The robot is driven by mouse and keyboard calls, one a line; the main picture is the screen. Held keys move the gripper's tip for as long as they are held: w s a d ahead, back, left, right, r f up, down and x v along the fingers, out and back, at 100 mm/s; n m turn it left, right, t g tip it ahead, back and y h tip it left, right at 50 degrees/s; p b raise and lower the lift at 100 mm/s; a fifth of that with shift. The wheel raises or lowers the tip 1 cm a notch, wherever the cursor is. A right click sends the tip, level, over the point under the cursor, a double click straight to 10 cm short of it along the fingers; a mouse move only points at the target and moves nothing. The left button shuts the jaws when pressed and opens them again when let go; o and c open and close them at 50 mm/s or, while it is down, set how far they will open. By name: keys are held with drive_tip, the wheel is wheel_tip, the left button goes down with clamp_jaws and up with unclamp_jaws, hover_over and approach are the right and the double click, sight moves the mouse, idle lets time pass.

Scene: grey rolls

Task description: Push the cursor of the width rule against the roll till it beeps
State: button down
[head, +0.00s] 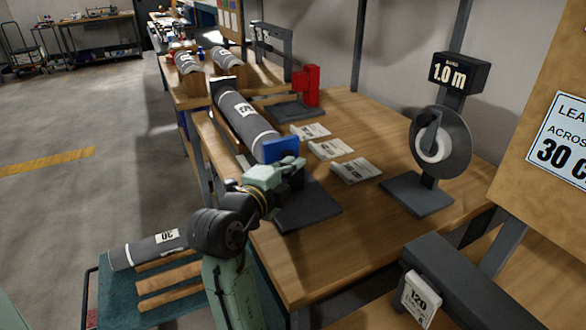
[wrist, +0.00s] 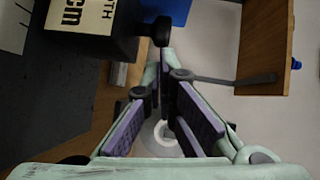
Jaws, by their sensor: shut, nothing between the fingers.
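The grey roll (head: 243,120) with a white label lies on the wooden bench. The blue cursor (head: 281,149) of the width rule stands at the roll's near end; I cannot tell whether they touch. My gripper (head: 290,172) is just in front of the blue cursor, above a dark base plate (head: 312,207). In the wrist view my gripper (wrist: 163,68) is shut and empty, its purple-padded fingers meeting at the tips. A blue piece (wrist: 172,10), likely the cursor, shows past the tips. A dark box (wrist: 95,42) with a "cm" label is beside them.
Paper cards (head: 330,148) lie on the bench right of the roll. A tape stand (head: 430,145) marked 1.0 m and a red block (head: 306,85) stand farther off. Another roll (head: 148,250) lies on a low teal cart at left. Open floor lies to the left.

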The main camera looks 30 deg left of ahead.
idle(0.3)
drive_tip(key=shift+w+a+f+b, duration=0.25)
drive_tip(key=shift+a+b, duration=0.2)
drive_tip(key=shift+b, duration=0.4)
drive_tip(key=shift+w+a+r, duration=0.1)
drive_tip(key=shift+w+a, duration=0.05)
drive_tip(key=shift+a, duration=0.05)
drive_tip(key=shift+r, duration=0.15)
drive_tip(key=shift+d, duration=0.15)
